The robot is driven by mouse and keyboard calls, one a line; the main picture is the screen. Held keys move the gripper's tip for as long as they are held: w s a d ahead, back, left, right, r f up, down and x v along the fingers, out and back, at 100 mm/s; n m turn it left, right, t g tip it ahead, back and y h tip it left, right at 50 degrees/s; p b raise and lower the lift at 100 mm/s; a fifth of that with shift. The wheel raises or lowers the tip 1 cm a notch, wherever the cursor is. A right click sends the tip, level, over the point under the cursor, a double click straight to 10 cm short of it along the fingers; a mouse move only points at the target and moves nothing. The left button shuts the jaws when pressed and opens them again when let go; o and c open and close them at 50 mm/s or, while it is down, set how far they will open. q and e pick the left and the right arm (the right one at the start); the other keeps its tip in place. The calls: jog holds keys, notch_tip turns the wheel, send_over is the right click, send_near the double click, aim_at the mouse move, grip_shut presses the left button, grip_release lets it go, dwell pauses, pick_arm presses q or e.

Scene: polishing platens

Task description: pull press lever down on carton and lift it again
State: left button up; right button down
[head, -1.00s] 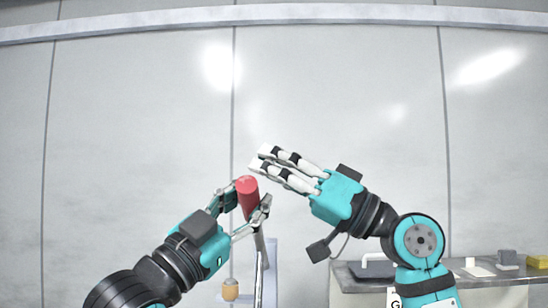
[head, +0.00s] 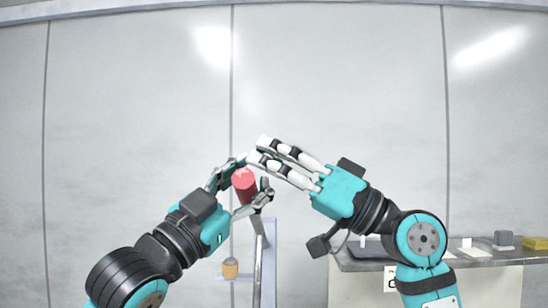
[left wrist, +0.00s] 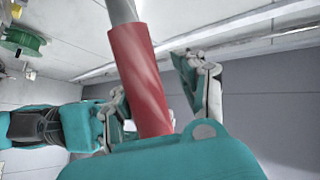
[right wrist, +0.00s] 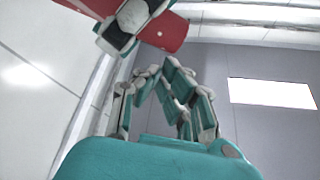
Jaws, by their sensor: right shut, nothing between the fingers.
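The press lever has a red cylindrical grip (head: 244,187) on a grey rod (head: 258,262), which runs down out of the head view. My left gripper (head: 252,178) is open around the red grip, one finger on each side. In the left wrist view the red grip (left wrist: 142,80) lies between the fingers, with a clear gap to the right finger. My right gripper (head: 258,150) is shut and empty, its fingertips just above the red grip and close to a left fingertip. In the right wrist view the red grip (right wrist: 165,30) shows partly behind a finger. I cannot make out the carton.
A pale blue press frame (head: 270,240) stands behind the rod, with a small tan knob (head: 230,268) at its left. A grey-topped bench (head: 440,262) at the right holds small blocks. The pale wall panels behind are bare.

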pick_arm(q)
jog(key=shift+o, duration=1.3)
jog(key=shift+a, duration=0.2)
jog(key=shift+d, duration=0.15)
